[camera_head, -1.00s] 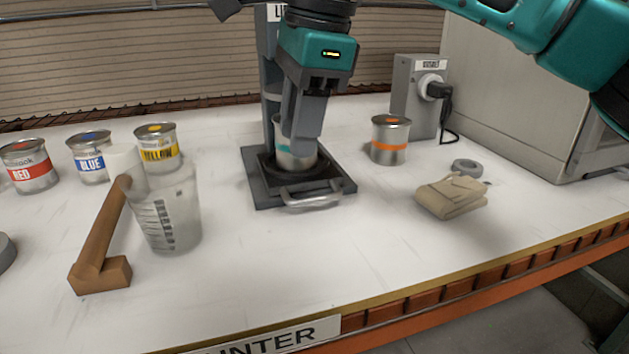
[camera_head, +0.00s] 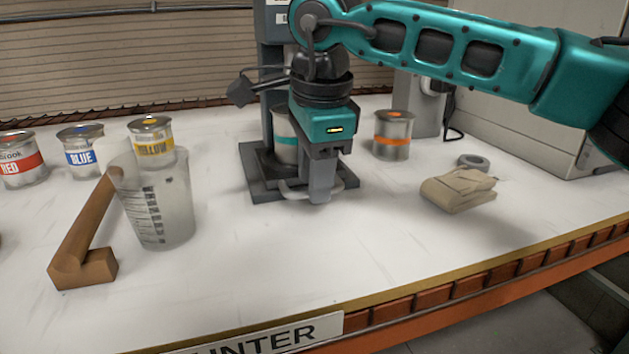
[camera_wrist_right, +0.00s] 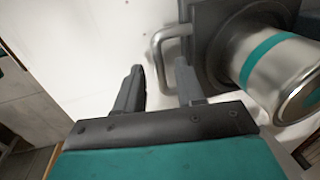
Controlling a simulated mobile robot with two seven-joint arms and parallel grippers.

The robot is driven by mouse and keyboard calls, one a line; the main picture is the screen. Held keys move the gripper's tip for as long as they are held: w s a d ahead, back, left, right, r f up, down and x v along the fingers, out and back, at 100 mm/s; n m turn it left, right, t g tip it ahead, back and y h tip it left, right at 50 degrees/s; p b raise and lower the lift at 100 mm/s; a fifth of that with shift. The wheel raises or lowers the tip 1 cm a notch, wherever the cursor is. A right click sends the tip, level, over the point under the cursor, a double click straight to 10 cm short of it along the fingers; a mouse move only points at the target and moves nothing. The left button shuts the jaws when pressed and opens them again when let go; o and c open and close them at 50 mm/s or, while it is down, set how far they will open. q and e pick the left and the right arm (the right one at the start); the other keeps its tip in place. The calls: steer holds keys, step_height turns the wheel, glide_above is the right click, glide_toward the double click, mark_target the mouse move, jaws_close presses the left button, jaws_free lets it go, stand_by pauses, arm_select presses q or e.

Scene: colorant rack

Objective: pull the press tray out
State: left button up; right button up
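The dark press tray (camera_head: 262,170) sits low at the foot of the grey press, with a metal bar handle (camera_head: 292,190) at its front. A can with a teal band (camera_head: 284,140) stands on it, partly hidden by my arm. My right gripper (camera_head: 321,198) points down at the handle. In the right wrist view its two fingers (camera_wrist_right: 158,68) are apart, with the handle (camera_wrist_right: 157,52) at the gap between the tips. Nothing is clamped. The can (camera_wrist_right: 275,62) stands behind the handle there. My left gripper is out of view.
A can with an orange band (camera_head: 393,135) stands right of the press. A folded tan cloth (camera_head: 458,191) and a grey ring (camera_head: 473,161) lie further right. A measuring cup (camera_head: 158,205) and wooden piece (camera_head: 82,250) stand left. The counter before the tray is clear.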

steer(key=shift+f, duration=0.2)
jaws_close()
stand_by(0.3)
stand_by(0.3)
